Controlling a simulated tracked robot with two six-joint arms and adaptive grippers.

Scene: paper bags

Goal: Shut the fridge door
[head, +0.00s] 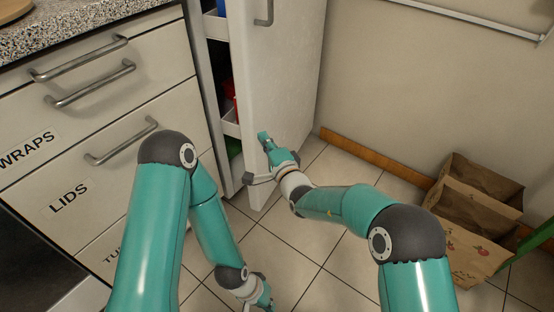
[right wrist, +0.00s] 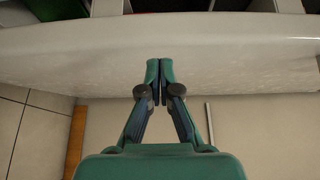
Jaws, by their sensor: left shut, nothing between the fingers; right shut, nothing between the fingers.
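The white fridge door (head: 283,75) stands partly open, with a grey handle (head: 264,12) near the top of the head view. Shelves and stored items show in the gap to its left. My right gripper (head: 264,140) is shut and empty at the lower part of the door's outer face. In the right wrist view, the shut fingertips (right wrist: 160,68) overlap the pale door (right wrist: 235,55); I cannot tell if they touch it. My left gripper (head: 266,302) is shut and empty, low over the floor at the bottom edge, partly cut off.
Drawers labelled WRAPS and LIDS (head: 75,200) stand left of the fridge under a speckled counter (head: 85,25). Brown paper bags (head: 475,200) stand on the floor at the right, by the wall. Tiled floor (head: 320,265) is clear between the arms.

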